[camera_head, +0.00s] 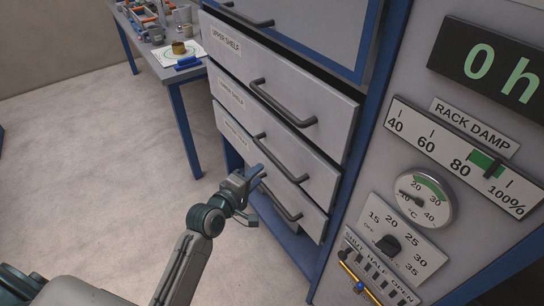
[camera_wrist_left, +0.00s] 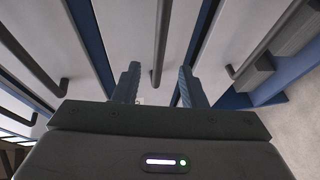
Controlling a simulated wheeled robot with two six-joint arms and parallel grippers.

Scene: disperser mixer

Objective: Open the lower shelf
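The cabinet has three stacked drawer fronts in the head view. The top one (camera_head: 290,70) is labelled "UPPER SHELF"; the two labels below it are too small to read surely. The lowest drawer front (camera_head: 309,213) has a dark bar handle (camera_head: 289,207). My left gripper (camera_head: 252,194) is open near the left part of that handle and partly covers the drawer front. In the left wrist view, my two fingers (camera_wrist_left: 158,88) stand apart, and a dark handle (camera_wrist_left: 160,45) shows between and beyond them. I cannot tell whether they touch it. My right gripper is not in view.
The control panel (camera_head: 435,130) with dial and knob is right of the drawers, beyond a blue post (camera_head: 362,130). A blue-legged table (camera_head: 186,72) with several items stands at the back left. The floor (camera_head: 90,150) left of the cabinet is clear.

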